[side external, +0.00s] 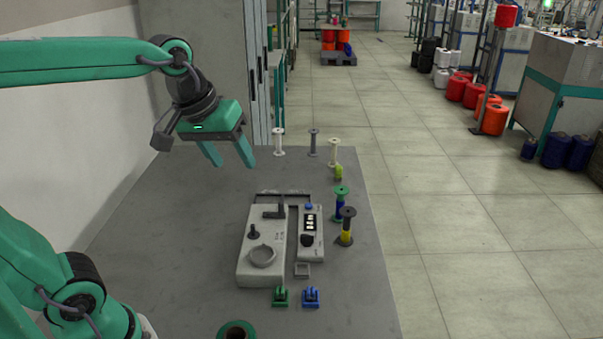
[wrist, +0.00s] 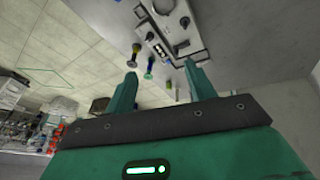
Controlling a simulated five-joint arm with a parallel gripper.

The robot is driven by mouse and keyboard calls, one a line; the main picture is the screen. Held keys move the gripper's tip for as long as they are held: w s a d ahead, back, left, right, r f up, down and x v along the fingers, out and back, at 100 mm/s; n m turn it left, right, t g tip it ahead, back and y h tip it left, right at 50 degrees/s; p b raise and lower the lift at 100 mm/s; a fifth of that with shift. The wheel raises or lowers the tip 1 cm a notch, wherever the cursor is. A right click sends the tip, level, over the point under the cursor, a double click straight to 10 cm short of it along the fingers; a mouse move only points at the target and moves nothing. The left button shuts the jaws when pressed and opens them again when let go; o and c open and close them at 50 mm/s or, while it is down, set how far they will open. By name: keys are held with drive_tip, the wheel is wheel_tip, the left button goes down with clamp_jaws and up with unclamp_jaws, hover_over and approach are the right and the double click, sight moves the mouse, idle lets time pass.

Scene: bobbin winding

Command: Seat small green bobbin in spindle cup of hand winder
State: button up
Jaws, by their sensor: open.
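The hand winder (side external: 268,225) is a pale grey unit on the grey table, with a round ring-shaped cup (side external: 262,256) near its front. A small yellow-green bobbin (side external: 338,172) stands behind and right of the winder. A taller bobbin with green flanges and dark blue thread (side external: 341,204) stands in front of it; which one the task calls small green, I cannot tell for sure. My gripper (side external: 234,164) is open and empty, raised above the table behind and left of the winder. The wrist view shows the winder (wrist: 180,28) beyond my spread fingers (wrist: 160,69).
A black-flanged yellow bobbin (side external: 347,226) stands right of the winder. White bobbins (side external: 278,143) (side external: 333,152) and a grey one (side external: 314,142) stand at the back. Green (side external: 280,297) and blue (side external: 311,297) small parts and a green-rimmed spool (side external: 236,331) lie in front. The table's left is clear.

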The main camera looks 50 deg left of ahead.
drive_tip(key=w+r+n+g, duration=0.1)
drive_tip(key=w+r+n, duration=0.1)
drive_tip(key=w+n, duration=0.5)
drive_tip(key=n+g, duration=0.4)
drive_tip(key=n, duration=1.1)
hover_over(342, 190)
drive_tip(key=shift+a+f, duration=0.1)
drive_tip(key=shift+f, duration=7.75)
drive_tip(key=shift+f, duration=0.25)
drive_tip(key=shift+f, duration=3.5)
drive_tip(key=c, duration=0.6)
